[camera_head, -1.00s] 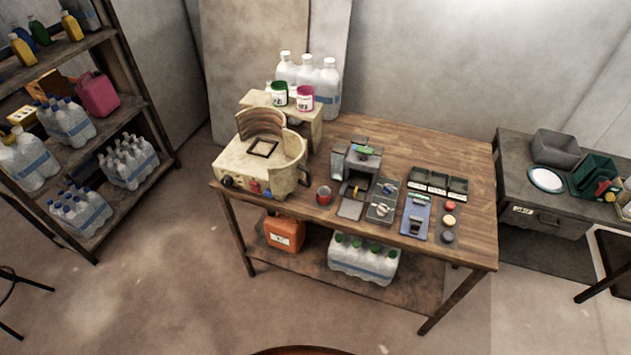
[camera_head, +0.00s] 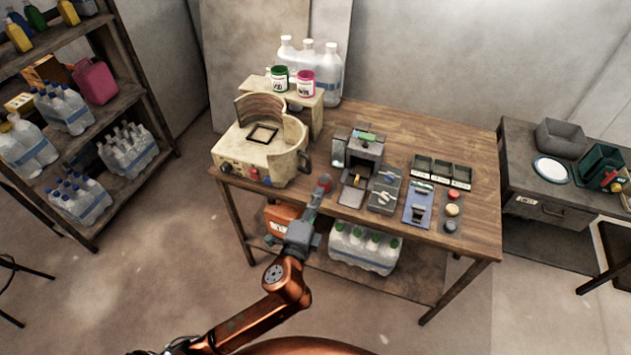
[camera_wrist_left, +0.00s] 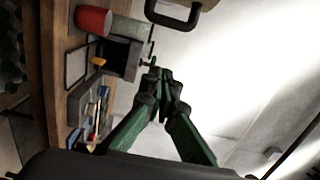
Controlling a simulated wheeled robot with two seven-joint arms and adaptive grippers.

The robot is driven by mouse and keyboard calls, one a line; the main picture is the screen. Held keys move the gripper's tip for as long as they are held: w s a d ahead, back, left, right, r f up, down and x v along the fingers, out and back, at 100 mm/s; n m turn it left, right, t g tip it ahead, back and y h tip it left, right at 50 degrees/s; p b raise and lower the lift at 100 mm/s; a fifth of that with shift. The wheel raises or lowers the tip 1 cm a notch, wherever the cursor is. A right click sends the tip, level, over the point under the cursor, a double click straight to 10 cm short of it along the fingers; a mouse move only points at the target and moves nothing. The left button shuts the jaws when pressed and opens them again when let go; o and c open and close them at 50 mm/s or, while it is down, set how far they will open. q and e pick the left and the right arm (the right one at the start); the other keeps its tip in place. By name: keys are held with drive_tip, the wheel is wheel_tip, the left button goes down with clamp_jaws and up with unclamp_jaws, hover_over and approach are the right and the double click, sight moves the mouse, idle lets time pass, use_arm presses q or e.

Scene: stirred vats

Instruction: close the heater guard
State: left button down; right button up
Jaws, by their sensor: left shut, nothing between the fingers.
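The cream heater (camera_head: 250,165) stands on the left end of the wooden table, with a dark square frame on its top. The curved heater guard (camera_head: 294,138) stands around its right side, with a dark handle (camera_head: 306,162) on the outside. A curved back wall with a reddish inside rises behind; the front left is open. In the left wrist view the dark handle (camera_wrist_left: 178,20) shows at the top.
A red cup (camera_wrist_left: 93,20) stands close to my left gripper, mostly covered in the head view. A grey device (camera_head: 359,165), a blue board (camera_head: 419,203) and black trays (camera_head: 442,171) lie to the right. Paint cans (camera_head: 279,79) stand on a shelf behind the heater.

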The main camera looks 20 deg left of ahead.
use_arm(q)
drive_tip(key=w+a+b, duration=0.1)
drive_tip(key=w+a, duration=0.2)
drive_tip(key=w, duration=0.5)
drive_tip(key=shift+w+a, duration=0.15)
drive_tip(key=shift+a, duration=0.25)
use_arm(e)
drive_tip(key=shift+s+f, duration=0.4)
drive_tip(key=shift+f, duration=0.4)
